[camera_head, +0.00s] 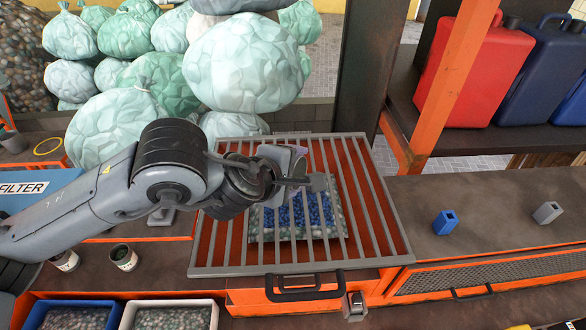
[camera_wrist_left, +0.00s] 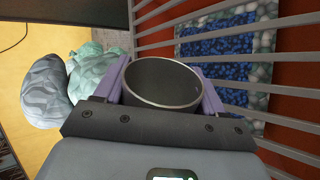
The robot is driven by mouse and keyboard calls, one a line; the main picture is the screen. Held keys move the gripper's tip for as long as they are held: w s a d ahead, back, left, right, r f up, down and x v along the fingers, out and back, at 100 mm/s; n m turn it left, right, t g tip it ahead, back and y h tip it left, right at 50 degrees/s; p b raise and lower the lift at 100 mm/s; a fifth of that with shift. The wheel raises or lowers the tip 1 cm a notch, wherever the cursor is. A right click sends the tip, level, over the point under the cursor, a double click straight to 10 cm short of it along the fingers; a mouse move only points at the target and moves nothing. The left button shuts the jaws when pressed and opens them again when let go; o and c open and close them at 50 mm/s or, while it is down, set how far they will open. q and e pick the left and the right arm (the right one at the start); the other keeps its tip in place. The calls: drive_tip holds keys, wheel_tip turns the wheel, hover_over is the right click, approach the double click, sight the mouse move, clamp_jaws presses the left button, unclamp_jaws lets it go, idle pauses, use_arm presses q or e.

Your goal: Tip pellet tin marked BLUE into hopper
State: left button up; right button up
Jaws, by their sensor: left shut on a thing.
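My left gripper (camera_head: 290,168) is over the grated hopper (camera_head: 222,235), its arm coming in from the left. In the left wrist view its purple fingers are shut on a grey metal tin (camera_wrist_left: 165,82), one on each side. The tin's open mouth shows, and the inside I can see looks bare. No marking on the held tin can be read. Blue pellets (camera_head: 300,212) lie beneath the grate bars, with grey-green pieces around them; they also show in the left wrist view (camera_wrist_left: 215,65). My right gripper is not in view.
Two more tins (camera_head: 124,257) (camera_head: 65,261) stand on the bench at left. Shallow trays (camera_head: 170,302) of pieces sit at the front left. Stuffed bags (camera_head: 243,65) are piled behind the hopper. A blue block (camera_head: 446,222) and a grey block (camera_head: 548,212) stand on the right bench.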

sight(302, 158)
use_arm(q)
drive_tip(key=shift+r, duration=0.15)
drive_tip(key=shift+s+d+r+n+g+h+p, duration=0.1)
drive_tip(key=shift+r+n+g+h+p, duration=0.45)
drive_tip(key=shift+n+h+p, duration=0.55)
drive_tip(key=shift+s+d+r+n+h+p, duration=0.15)
drive_tip(key=shift+d+r+n+h+p, duration=0.1)
drive_tip(key=shift+r+n+h+p, duration=0.65)
drive_tip(key=h+b, duration=0.1)
drive_tip(key=n+h+b, duration=0.1)
drive_tip(key=b, duration=0.1)
drive_tip(key=shift+s+d+r+n+h+b, duration=0.1)
drive_tip(key=shift+d+r+n+h+b, duration=0.15)
drive_tip(key=shift+d+n+h+b, duration=0.15)
drive_tip(key=r+n+h+b, duration=0.1)
drive_tip(key=b, duration=0.1)
drive_tip(key=r+n+h+b, duration=0.1)
drive_tip(key=n+b, duration=0.1)
drive_tip(key=d+r+n+h+b, duration=0.1)
drive_tip(key=b, duration=0.1)
drive_tip(key=shift+s+r+t, duration=0.2)
drive_tip(key=shift+s+t, duration=0.05)
